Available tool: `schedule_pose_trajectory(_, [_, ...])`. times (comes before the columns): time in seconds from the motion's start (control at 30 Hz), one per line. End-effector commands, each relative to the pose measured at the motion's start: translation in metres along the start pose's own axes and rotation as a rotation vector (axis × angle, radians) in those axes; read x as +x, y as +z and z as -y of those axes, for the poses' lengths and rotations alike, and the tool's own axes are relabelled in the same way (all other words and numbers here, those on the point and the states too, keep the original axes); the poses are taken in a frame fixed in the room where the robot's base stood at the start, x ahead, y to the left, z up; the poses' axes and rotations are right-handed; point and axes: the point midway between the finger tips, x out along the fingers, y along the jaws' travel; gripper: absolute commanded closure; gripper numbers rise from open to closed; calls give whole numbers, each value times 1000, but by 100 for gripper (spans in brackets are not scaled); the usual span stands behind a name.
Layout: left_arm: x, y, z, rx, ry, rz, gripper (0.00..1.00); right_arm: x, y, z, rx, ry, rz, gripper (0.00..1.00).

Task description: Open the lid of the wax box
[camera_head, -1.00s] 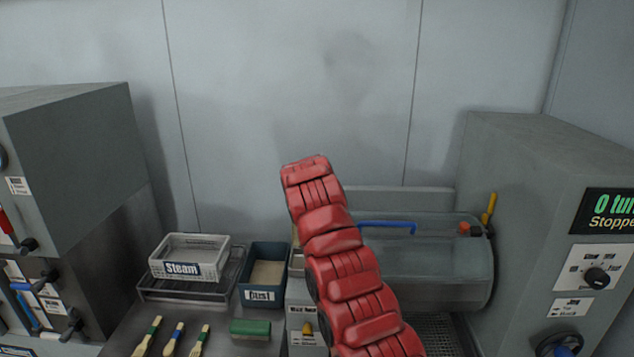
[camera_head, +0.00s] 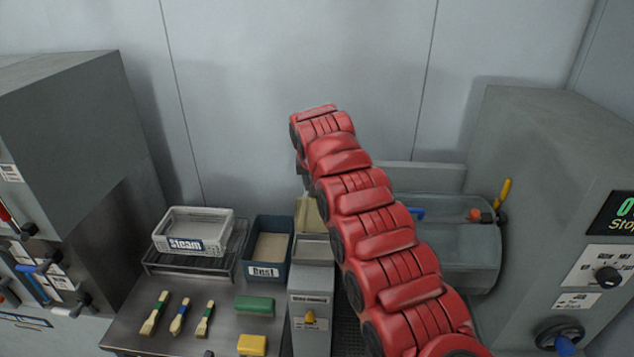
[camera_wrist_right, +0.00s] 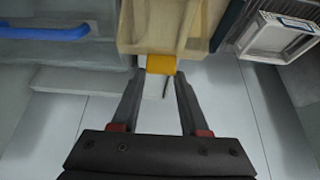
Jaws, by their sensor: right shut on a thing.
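A narrow grey box (camera_head: 311,285) with a small label and a yellow knob on its front stands right of the dust bin in the head view; I take it for the wax box. A tan, upright panel (camera_head: 309,214), apparently its raised lid, stands at its back, partly behind my red right arm. In the right wrist view the tan panel (camera_wrist_right: 165,28) carries a yellow tab (camera_wrist_right: 161,65). My right gripper (camera_wrist_right: 159,74) is shut on this tab. In the head view the arm hides this gripper. My left gripper is not in view.
The blue dust bin (camera_head: 267,246) and a white steam basket (camera_head: 193,232) on a rack are to the left. Several brushes (camera_head: 180,315), a green block (camera_head: 254,305) and a yellow block (camera_head: 252,344) lie on the bench. A grey cylinder (camera_head: 470,250) is to the right.

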Motion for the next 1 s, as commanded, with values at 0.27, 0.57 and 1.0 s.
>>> schedule_pose_trajectory(0.27, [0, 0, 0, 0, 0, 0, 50, -2, -3, 0, 1, -1, -8, 32])
schedule_pose_trajectory(0.57, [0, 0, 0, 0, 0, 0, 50, -1, -1, 0, 0, 0, -3, 25])
schedule_pose_trajectory(1.0, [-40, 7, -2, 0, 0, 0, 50, -52, -1, 1, 0, -3, -11, 25])
